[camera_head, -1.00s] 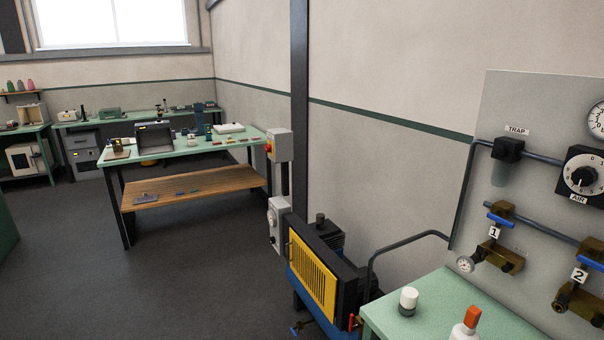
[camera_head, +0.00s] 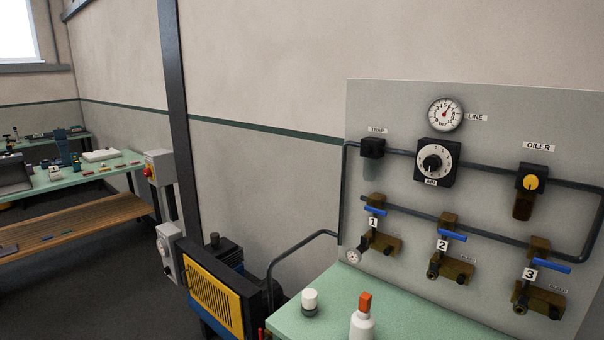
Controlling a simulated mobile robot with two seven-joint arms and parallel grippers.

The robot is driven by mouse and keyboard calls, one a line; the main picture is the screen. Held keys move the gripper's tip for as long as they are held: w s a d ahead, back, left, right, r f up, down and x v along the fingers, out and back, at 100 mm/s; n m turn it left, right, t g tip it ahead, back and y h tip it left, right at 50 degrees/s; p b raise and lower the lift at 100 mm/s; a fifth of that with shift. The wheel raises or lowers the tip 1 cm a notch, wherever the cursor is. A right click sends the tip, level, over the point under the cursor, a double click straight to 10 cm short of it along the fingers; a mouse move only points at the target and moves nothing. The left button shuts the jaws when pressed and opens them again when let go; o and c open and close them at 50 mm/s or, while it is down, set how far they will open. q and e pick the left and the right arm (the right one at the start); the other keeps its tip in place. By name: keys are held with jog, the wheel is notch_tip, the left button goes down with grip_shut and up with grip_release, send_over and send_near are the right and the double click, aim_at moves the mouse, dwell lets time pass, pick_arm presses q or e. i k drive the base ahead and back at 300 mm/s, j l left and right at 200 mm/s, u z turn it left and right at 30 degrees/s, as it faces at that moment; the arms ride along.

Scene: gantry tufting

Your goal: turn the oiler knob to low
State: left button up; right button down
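The oiler (camera_head: 525,190) hangs on the grey wall panel at the right of the head view, under a white "OILER" label (camera_head: 538,146). It has a black head, a dark amber bowl below, and a round yellow knob (camera_head: 530,182) on its front. A small mark shows on the knob, but it is too small to read the setting. Neither of my grippers is in view.
The panel (camera_head: 400,100) also carries a line gauge (camera_head: 445,114), a black air dial (camera_head: 436,163), a trap (camera_head: 372,148) and three blue-handled valves. A green bench (camera_head: 390,318) below holds a white jar (camera_head: 310,302) and an orange-capped bottle (camera_head: 363,318). A yellow-grilled machine (camera_head: 213,300) stands left.

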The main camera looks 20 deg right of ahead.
aim_at(530, 182)
jog(key=z, duration=1.7)
jog(key=l+u, duration=0.15)
jog(key=k+j, duration=0.05)
